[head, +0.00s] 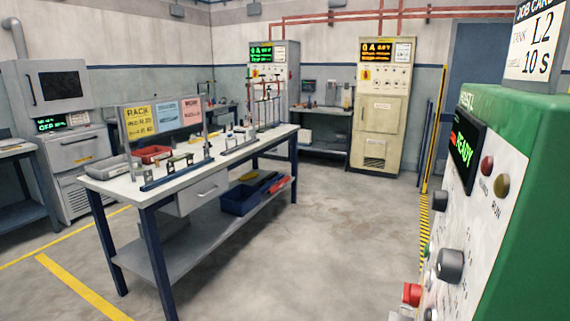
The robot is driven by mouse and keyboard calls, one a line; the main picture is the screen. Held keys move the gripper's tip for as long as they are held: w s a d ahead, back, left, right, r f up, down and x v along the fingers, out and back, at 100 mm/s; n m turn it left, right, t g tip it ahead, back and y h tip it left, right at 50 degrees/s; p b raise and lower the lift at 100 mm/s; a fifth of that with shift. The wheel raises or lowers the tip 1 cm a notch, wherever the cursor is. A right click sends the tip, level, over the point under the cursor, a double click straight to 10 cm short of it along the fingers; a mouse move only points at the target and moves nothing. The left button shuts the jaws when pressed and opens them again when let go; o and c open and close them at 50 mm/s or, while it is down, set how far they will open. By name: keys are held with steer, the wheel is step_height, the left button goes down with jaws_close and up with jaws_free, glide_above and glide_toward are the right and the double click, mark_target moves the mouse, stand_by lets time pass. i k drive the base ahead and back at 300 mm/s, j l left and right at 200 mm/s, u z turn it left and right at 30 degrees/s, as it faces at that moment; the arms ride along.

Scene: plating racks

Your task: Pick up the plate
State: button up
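I cannot pick out a plate for certain in this view. A workbench (131,191) with a white top and dark blue legs stands left of centre. Several small metal parts lie or stand along a dark blue bar (176,176) on its front part. Upright racks with thin rods (266,104) stand at its far end. The parts are too small to tell if one is a plate. My gripper is not in view.
A green machine (532,125) with knobs and a READY display fills the right side close by. A job card (533,45) on it reads L2, 10 s. A blue bin (240,199) sits on the bench's lower shelf. Open floor (330,240) lies between bench and machine.

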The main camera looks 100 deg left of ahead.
mark_target(148, 179)
steer(key=u, duration=3.7)
steer(key=i+j, duration=0.3)
steer(key=i, duration=0.25)
steer(key=i+j, duration=0.25)
steer(key=i, duration=0.25)
steer(key=i+z, duration=0.35)
steer(key=i+l+z, duration=0.1)
steer(key=z, duration=0.25)
steer(key=i+j+z, duration=0.1)
steer(key=i+z, duration=0.25)
steer(key=i+l+z, duration=0.25)
steer(key=i+z, duration=0.25)
steer(key=i, duration=0.4)
steer(key=i+j+z, duration=0.15)
steer(key=i+z, duration=0.3)
steer(key=i, duration=0.4)
steer(key=i+z, duration=0.2)
steer(key=i, duration=0.3)
steer(key=i+z, duration=0.25)
steer(key=i, duration=0.2)
steer(key=i+j+z, duration=0.2)
steer(key=i, duration=0.25)
